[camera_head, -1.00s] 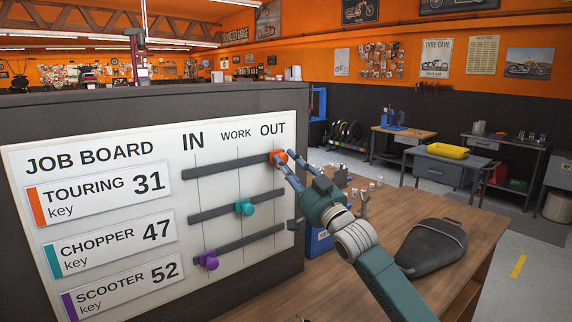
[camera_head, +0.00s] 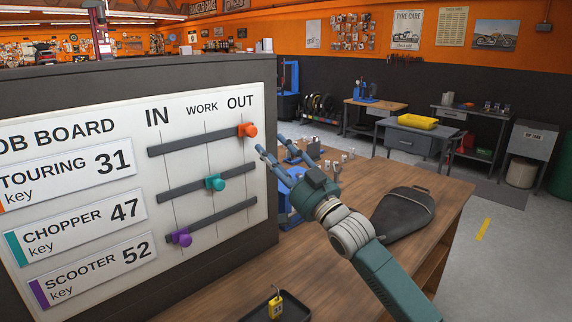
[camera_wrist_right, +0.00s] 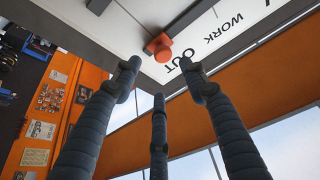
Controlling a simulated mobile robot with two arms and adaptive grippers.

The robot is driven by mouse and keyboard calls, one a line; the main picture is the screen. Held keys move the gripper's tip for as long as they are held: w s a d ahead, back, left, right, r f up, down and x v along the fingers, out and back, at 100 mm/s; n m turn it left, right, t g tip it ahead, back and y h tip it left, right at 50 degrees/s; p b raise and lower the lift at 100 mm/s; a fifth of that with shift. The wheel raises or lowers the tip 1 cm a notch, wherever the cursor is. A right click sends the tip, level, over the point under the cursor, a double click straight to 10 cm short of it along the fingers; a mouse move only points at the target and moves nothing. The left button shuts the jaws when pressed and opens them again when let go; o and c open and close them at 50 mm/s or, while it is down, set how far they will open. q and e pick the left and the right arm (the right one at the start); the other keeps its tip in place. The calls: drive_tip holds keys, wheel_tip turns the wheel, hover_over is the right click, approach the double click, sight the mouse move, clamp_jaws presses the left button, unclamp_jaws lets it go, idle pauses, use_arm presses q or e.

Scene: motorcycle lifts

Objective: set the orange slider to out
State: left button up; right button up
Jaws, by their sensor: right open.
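The orange slider (camera_head: 247,130) sits at the right end of the top track on the job board (camera_head: 262,180), under the word OUT. The teal slider (camera_head: 215,183) is under WORK on the middle track. The purple slider (camera_head: 181,237) is near the IN line on the bottom track. My right gripper (camera_head: 270,146) is open and empty, just right of the orange slider and apart from it. In the right wrist view the orange slider (camera_wrist_right: 160,46) shows beyond the spread fingers (camera_wrist_right: 160,80). My left gripper is not in view.
A wooden bench (camera_head: 330,255) runs below the board. It holds a black motorcycle seat (camera_head: 402,215), a dark tray (camera_head: 260,312) with a yellow tag (camera_head: 276,305), and small items behind my arm. The bench's right edge drops to open floor.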

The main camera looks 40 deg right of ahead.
drive_tip(key=shift+v, duration=2.5)
